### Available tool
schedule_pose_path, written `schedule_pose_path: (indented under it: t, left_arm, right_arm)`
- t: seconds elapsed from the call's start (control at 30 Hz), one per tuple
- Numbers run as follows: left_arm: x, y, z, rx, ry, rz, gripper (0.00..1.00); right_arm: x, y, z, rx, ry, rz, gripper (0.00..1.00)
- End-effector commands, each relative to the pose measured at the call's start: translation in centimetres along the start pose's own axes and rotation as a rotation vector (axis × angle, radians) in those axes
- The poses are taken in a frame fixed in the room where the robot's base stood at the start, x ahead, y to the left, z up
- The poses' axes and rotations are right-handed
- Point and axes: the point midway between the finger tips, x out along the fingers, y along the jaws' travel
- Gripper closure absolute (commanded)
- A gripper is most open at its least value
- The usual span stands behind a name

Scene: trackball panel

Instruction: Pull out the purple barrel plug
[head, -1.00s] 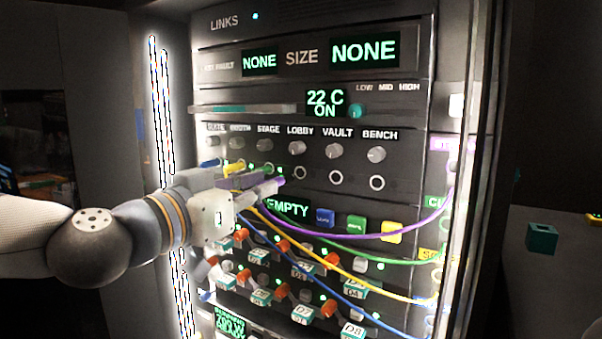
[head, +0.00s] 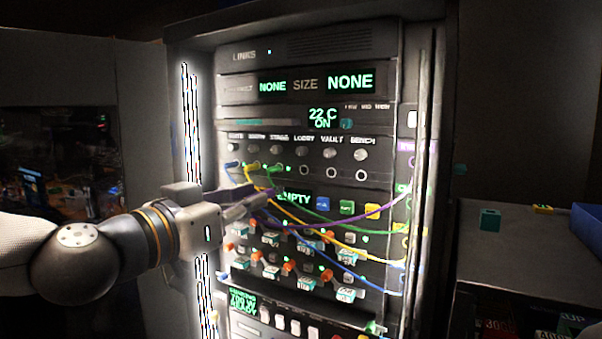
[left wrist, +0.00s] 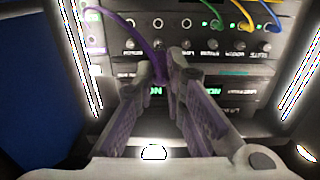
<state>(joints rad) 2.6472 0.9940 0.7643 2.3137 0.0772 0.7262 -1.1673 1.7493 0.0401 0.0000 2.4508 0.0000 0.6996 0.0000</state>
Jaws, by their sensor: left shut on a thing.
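My left gripper (head: 262,198) is in front of the panel, with its fingers shut on the purple barrel plug. In the left wrist view my left gripper (left wrist: 161,80) has the purple plug (left wrist: 160,72) between its fingertips, mostly hidden by them. The purple cable (head: 370,214) runs from the fingertips to the right edge of the panel; it also shows in the left wrist view (left wrist: 128,24). The plug looks clear of the panel face. The sockets under LOBBY (head: 304,171), VAULT and BENCH show as empty rings. My right gripper is not in view.
Blue (head: 232,165), yellow (head: 252,167) and green (head: 276,168) plugs sit in the left sockets, their cables drooping to the right across the panel. A bright vertical light strip (head: 191,130) edges the cabinet. A teal block (head: 490,219) stands on a surface at right.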

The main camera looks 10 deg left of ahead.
Motion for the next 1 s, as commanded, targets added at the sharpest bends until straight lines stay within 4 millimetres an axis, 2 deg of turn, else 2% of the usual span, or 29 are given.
schedule_pose_path:
  t: [0.17,0.23,1.0]
  left_arm:
    - [0.1,-0.1,0.1,0.0,-0.001,-0.001,1.0]
    - [0.8,-0.4,0.2,-0.001,-0.003,-0.002,1.0]
    - [11.8,-4.7,0.6,-0.002,-0.006,-0.001,1.0]
  right_arm:
    - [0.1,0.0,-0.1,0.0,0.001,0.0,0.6]
    - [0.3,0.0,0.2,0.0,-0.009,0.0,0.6]
    - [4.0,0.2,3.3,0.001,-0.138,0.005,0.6]
